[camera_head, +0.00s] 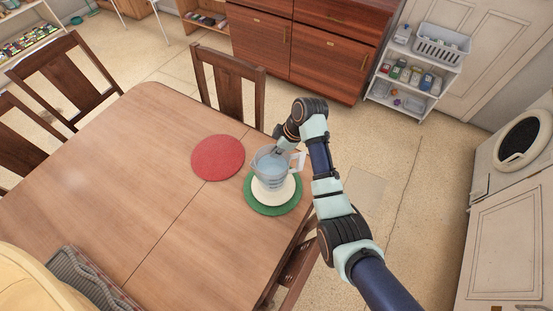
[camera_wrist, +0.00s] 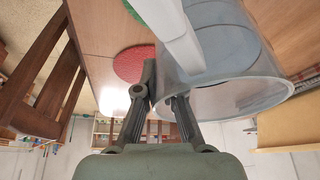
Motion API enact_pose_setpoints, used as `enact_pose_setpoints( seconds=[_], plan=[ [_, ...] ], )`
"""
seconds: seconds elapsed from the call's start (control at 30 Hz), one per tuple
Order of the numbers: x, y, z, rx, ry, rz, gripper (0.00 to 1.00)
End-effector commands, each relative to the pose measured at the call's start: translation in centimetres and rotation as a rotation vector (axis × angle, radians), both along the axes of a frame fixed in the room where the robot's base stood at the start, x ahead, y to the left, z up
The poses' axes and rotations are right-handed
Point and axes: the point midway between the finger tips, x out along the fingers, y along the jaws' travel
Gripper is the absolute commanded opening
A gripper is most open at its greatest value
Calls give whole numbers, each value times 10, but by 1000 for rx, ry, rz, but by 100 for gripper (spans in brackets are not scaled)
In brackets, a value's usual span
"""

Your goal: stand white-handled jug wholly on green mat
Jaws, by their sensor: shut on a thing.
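The white-handled jug (camera_head: 268,171) is clear, with its white handle (camera_head: 298,161) to the right in the head view. It appears upright. The green mat (camera_head: 264,207) lies near the table's right edge, with a round cream disc (camera_head: 281,196) on its middle. The jug overlaps the disc and the mat's far part; whether its base touches them cannot be told. My gripper (camera_wrist: 165,100) is shut on the jug's rim wall, one finger inside and one outside. The jug (camera_wrist: 240,85) fills the upper right of the wrist view; the green mat (camera_wrist: 133,12) shows partly.
A round red mat (camera_head: 217,158) lies left of the jug, bare. The wooden table (camera_head: 150,180) is clear to the left. A chair (camera_head: 228,85) stands at the far edge.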

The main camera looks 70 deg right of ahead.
Motion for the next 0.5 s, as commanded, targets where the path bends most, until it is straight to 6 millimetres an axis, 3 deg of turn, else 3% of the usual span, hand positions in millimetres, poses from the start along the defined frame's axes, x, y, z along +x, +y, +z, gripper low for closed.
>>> enact_pose_setpoints(
  seconds=[0.17, 0.5],
  plan=[
    [1, -1, -2, -3, -2, 0, 0],
    [1, -1, -44, -2, -2, 0, 0]
  ],
)
